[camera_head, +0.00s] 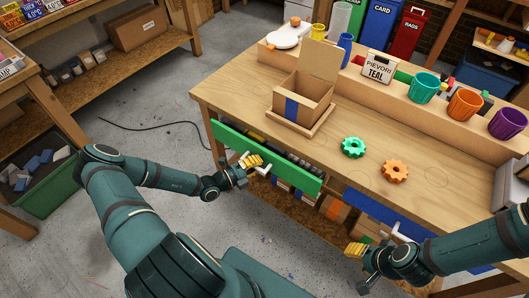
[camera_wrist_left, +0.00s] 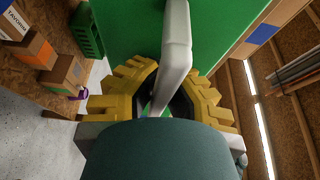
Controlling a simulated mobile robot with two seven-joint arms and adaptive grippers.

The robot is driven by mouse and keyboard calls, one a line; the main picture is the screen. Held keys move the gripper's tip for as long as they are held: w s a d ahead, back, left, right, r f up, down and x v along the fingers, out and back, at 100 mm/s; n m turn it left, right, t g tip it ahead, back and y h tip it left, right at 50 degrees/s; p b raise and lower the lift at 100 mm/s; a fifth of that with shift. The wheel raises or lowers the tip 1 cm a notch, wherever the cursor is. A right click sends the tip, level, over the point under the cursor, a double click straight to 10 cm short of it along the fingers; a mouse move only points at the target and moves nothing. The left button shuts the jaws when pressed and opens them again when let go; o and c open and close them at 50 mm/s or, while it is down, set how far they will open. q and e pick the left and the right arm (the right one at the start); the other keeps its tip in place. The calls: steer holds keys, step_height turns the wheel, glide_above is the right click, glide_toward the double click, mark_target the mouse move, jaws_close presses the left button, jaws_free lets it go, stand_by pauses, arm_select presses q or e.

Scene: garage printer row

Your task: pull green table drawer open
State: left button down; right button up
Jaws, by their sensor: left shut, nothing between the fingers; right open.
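The green drawer front (camera_head: 292,174) stands out from the wooden table's left front. Dark contents show behind it, so the drawer is partly open. Its pale handle (camera_head: 263,170) sticks out from the front. It looms large in the left wrist view (camera_wrist_left: 177,60), before the green face (camera_wrist_left: 125,40). My left gripper (camera_head: 250,162) is at the handle, its yellow fingers shut; in the wrist view they curve on both sides of the bar, and I cannot tell whether they touch it. My right gripper (camera_head: 355,250) is open and empty, left of the blue drawer's handle (camera_head: 400,233).
The table (camera_head: 235,88) holds an open cardboard box (camera_head: 312,92), a green gear (camera_head: 353,147), an orange gear (camera_head: 395,171) and several cups. The blue drawer front (camera_head: 375,207) is at the right.

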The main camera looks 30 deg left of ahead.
arm_select(q)
steer(key=c, duration=1.7)
jaws_free()
steer(key=s+p, duration=0.2)
steer(key=s, duration=0.6)
steer(key=shift+s+a, duration=0.2)
steer(key=shift+a, duration=0.1)
steer(key=o, duration=0.7)
steer(key=shift+w, duration=0.15)
steer(key=v, duration=1.2)
steer(key=shift+o, duration=0.2)
